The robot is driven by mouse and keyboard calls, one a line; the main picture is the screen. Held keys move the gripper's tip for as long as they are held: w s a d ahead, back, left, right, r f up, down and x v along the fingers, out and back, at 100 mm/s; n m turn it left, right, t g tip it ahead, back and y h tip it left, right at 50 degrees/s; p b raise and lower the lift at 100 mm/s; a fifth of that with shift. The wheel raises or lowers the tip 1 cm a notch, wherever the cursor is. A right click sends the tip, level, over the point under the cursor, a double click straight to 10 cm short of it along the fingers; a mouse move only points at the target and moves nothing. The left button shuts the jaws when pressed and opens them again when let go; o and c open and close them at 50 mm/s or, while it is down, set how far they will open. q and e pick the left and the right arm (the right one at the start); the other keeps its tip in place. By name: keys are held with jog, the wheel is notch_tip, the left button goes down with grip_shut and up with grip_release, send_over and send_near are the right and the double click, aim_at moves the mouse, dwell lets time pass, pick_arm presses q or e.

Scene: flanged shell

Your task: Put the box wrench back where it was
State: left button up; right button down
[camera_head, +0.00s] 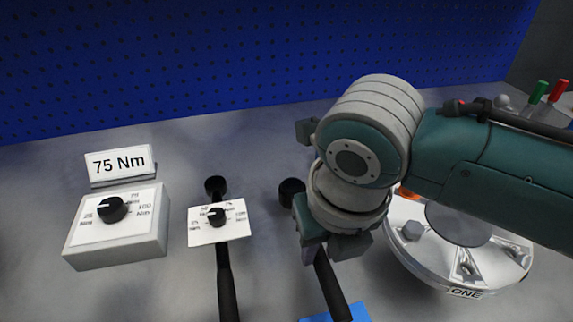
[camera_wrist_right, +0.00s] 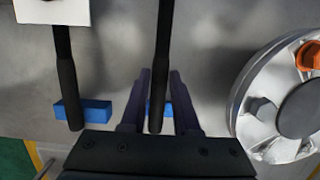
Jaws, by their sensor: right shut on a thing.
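The box wrench is a black bar; its round head (camera_head: 291,190) and its handle (camera_head: 333,287) show in the head view on either side of my right gripper (camera_head: 318,248). In the right wrist view my right gripper (camera_wrist_right: 161,85) has its two fingers on either side of the wrench handle (camera_wrist_right: 163,45), shut on it. The handle end lies over a blue block (camera_wrist_right: 168,109), partly hidden; the block also shows in the head view (camera_head: 350,312). I cannot tell whether the handle touches the block. My left gripper is not in view.
A torque wrench with a dial plate (camera_head: 203,233) lies to the left, its handle end by another blue block (camera_wrist_right: 95,108). The round flanged shell (camera_head: 480,285) stands close on the right.

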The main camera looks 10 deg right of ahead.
jog(key=shift+s+x, duration=0.2)
jog(key=shift+x, duration=0.8)
jog(key=c, duration=0.7)
grip_release()
jog(key=shift+o, duration=0.2)
